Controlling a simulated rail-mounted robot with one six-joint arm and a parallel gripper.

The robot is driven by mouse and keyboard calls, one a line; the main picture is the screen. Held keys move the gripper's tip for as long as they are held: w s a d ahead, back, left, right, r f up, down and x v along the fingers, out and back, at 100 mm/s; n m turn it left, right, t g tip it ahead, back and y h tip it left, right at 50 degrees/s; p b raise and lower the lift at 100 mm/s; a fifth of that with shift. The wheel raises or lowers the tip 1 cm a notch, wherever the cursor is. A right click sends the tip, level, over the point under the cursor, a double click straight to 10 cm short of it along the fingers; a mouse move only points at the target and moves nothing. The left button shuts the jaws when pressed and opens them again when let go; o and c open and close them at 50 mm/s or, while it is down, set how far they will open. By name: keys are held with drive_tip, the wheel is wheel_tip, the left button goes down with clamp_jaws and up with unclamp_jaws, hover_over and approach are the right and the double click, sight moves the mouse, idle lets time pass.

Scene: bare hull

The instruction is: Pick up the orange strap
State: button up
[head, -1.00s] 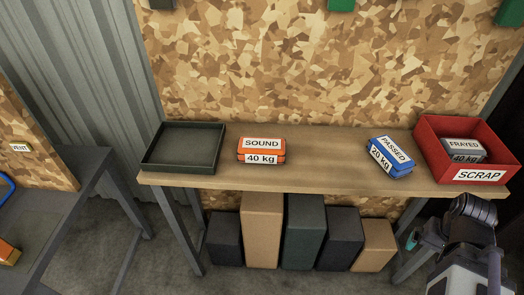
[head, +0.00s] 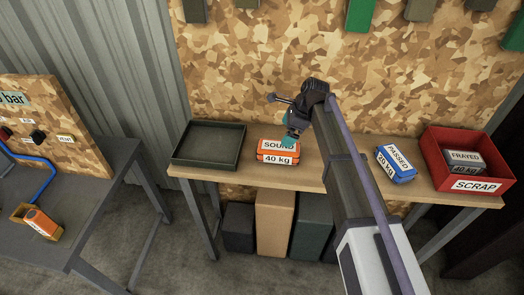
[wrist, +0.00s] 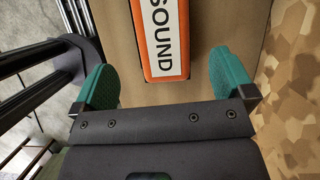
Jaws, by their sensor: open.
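The orange strap (head: 278,157) is a folded orange bundle with white labels reading SOUND and 40 kg. It lies on the wooden table, to the right of the dark tray. My gripper (head: 291,141) is above it in the head view and hides part of its upper label. In the wrist view the orange strap (wrist: 165,38) lies ahead, its SOUND label sideways and its far part cut off by the frame. My gripper's teal fingers (wrist: 163,84) are spread wide and empty, one to each side of the strap's near end. The height gap cannot be judged.
An empty dark tray (head: 209,166) stands left on the table (head: 318,180). A blue PASSED 20 kg strap (head: 397,165) lies right, beside a red SCRAP box (head: 489,184) holding a grey FRAYED strap (head: 463,160). A grey bench (head: 85,205) is at left.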

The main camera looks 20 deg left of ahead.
sight(279, 146)
drive_tip(key=shift+d+m, duration=0.15)
drive_tip(key=shift+m, duration=0.15)
drive_tip(key=shift+f, duration=0.15)
drive_tip(key=b+x, duration=0.5)
drive_tip(key=shift+f+b, duration=0.35)
drive_tip(key=shift+f, duration=0.1)
drive_tip(key=shift+r, duration=0.15)
drive_tip(key=b+x, duration=0.4)
drive_tip(key=x, duration=0.1)
drive_tip(key=shift+w+d+b, duration=0.1)
drive_tip(key=shift+w+b, duration=0.15)
drive_tip(key=shift+b, duration=0.05)
drive_tip(key=shift+f, duration=0.25)
drive_tip(key=shift+s+r, duration=0.1)
drive_tip(key=shift+r, duration=0.15)
drive_tip(key=c, duration=1)
wheel_tip(279, 146, up, 10)
drive_tip(key=p, duration=1)
drive_tip(key=shift+r+p, duration=0.15)
drive_tip(key=shift+p, duration=0.15)
drive_tip(key=shift+c, duration=0.2)
